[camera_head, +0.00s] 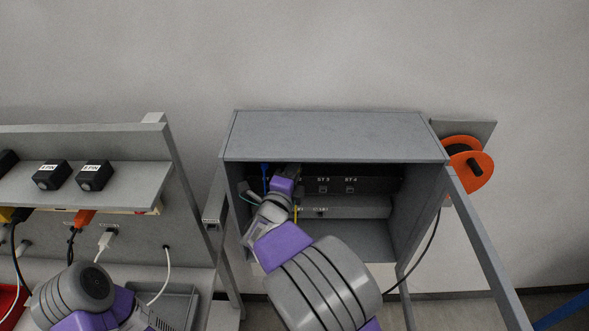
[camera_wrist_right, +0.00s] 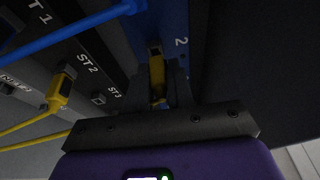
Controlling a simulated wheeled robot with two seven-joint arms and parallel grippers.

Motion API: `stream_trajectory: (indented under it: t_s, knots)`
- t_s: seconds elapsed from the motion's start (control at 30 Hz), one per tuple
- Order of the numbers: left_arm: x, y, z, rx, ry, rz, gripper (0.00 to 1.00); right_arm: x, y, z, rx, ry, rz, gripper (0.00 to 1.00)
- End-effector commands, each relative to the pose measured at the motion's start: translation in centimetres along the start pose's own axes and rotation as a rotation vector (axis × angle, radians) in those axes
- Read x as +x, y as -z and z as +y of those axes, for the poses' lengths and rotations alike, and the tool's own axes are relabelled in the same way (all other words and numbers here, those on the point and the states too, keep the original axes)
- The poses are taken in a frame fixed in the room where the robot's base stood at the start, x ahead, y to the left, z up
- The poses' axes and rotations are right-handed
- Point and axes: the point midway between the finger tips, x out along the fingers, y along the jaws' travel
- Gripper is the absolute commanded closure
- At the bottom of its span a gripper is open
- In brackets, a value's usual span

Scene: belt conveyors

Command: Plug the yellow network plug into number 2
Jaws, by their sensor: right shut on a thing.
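The yellow network plug (camera_wrist_right: 157,72) is between the fingers of my right gripper (camera_wrist_right: 160,88), which is shut on it. Its tip points at a dark port (camera_wrist_right: 154,46) beside the printed number 2 on a blue panel (camera_wrist_right: 176,18). The tip is at or very close to the opening; I cannot tell whether it is inside. In the head view my right gripper (camera_head: 283,184) is inside the grey cabinet (camera_head: 335,137), at its left side, and hides the port. My left gripper is not in view; only my left arm shows at the lower left.
Another yellow plug (camera_wrist_right: 60,92) sits at ST 2, with yellow cables to its left. A blue cable (camera_wrist_right: 75,32) crosses near the blue panel. The ST 3 port (camera_wrist_right: 98,98) looks empty. The cabinet's side walls and top are close around my right arm.

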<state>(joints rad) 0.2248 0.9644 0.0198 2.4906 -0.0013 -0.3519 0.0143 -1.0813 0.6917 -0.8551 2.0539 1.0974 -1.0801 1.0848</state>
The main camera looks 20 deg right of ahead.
Motion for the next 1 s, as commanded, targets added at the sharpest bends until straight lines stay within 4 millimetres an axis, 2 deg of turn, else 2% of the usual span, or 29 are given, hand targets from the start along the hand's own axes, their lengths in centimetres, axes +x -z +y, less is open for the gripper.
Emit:
stream_trajectory:
  t_s: [1.0]
  knots:
    - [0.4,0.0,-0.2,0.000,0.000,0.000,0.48,1.1,-0.3,0.1,0.000,0.000,0.000,1.00]
